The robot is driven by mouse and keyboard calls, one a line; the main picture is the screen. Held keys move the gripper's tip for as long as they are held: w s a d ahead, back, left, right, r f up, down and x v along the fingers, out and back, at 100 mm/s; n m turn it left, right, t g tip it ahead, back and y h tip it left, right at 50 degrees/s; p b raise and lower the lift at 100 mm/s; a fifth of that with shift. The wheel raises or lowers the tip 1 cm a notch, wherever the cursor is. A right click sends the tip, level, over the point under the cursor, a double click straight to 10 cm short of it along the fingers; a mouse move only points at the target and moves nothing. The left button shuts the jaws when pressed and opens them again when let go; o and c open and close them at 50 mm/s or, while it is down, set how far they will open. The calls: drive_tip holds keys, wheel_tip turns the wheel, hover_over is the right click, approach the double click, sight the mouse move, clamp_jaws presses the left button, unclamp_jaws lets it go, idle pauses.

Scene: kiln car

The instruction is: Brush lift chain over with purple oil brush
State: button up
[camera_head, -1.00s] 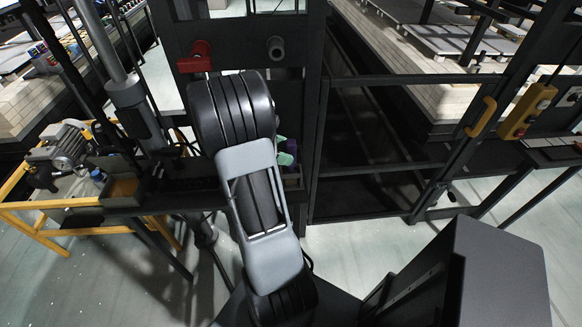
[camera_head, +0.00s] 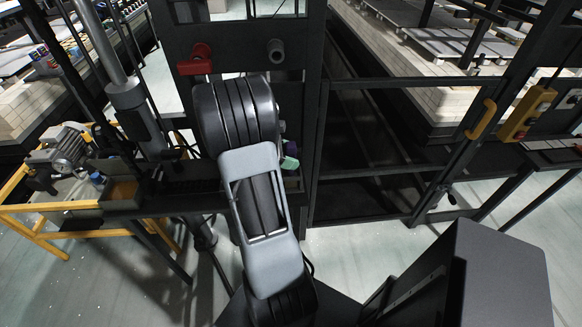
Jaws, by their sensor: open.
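My arm's own links fill the middle of the view and hide what lies behind them. My gripper is not visible. I cannot make out the purple oil brush for certain; small green and dark purplish things (camera_head: 289,163) sit in a bin just right of my arm, partly hidden by it. I cannot pick out the lift chain for certain either. A dark ridged strip (camera_head: 192,186) runs along the dark bench left of my arm, but it is too small to tell what it is.
A dark panel with a red knob (camera_head: 196,60) and a grey knob (camera_head: 276,50) stands behind my arm. A yellow-railed stand with a motor and gauge (camera_head: 62,155) is at left. A dark railed gate with a yellow handle (camera_head: 481,119) is at right. Pale floor lies in front.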

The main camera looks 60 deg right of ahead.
sight(290, 144)
drive_tip(key=shift+p, duration=0.4)
idle(0.3)
clamp_jaws()
idle(0.5)
drive_tip(key=shift+r, duration=0.1)
drive_tip(key=shift+r+p, duration=0.9)
drive_tip(key=shift+p, duration=0.05)
drive_tip(key=shift+r, duration=0.1)
drive_tip(key=shift+r+p, duration=2.3)
drive_tip(key=shift+r, duration=0.25)
